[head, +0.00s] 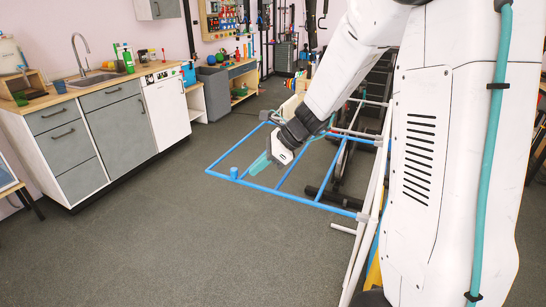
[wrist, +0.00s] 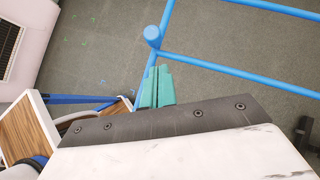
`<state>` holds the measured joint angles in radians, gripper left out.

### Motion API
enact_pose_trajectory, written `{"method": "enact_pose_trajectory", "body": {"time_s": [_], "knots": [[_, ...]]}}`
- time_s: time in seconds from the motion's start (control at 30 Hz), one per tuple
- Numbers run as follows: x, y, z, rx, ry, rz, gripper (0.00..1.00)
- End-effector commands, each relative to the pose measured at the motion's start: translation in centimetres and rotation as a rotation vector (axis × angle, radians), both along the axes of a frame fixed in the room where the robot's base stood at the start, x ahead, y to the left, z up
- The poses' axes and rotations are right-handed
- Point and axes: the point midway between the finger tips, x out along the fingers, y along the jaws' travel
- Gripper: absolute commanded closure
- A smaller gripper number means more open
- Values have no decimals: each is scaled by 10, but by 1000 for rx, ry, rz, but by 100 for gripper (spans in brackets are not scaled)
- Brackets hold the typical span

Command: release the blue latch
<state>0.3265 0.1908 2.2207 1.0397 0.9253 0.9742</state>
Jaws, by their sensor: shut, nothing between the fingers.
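A blue barred frame (head: 283,191) juts out sideways from white posts at the right in the head view. A short blue cylinder (head: 234,172), which looks like the latch knob, stands up near its outer end. The cylinder also shows at the top of the wrist view (wrist: 152,36). My gripper (head: 260,163), with teal fingers, is shut and empty. It points down toward the frame, just right of the cylinder in the head view. In the wrist view its fingers (wrist: 157,85) are just below the cylinder and appear apart from it. The fingers overlap a blue bar; I cannot tell whether they touch it.
White posts (head: 364,218) hold the frame at the right, close to my arm. A dark rack with wheels (head: 341,170) stands behind it. A grey and white kitchen counter (head: 99,134) runs along the left. The floor (head: 190,230) between is clear.

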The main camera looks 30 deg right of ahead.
Motion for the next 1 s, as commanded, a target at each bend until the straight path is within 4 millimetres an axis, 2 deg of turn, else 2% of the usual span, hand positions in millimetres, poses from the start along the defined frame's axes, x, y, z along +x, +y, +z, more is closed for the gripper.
{"method": "enact_pose_trajectory", "body": {"time_s": [0.1,0.23,0.67,0.9,1.0], "knots": [[7,14,0,-1,-1,1,100],[11,21,0,-1,-1,1,100],[14,25,0,0,-2,0,100],[39,43,0,1,-1,1,100],[42,45,1,1,-2,1,100]]}}
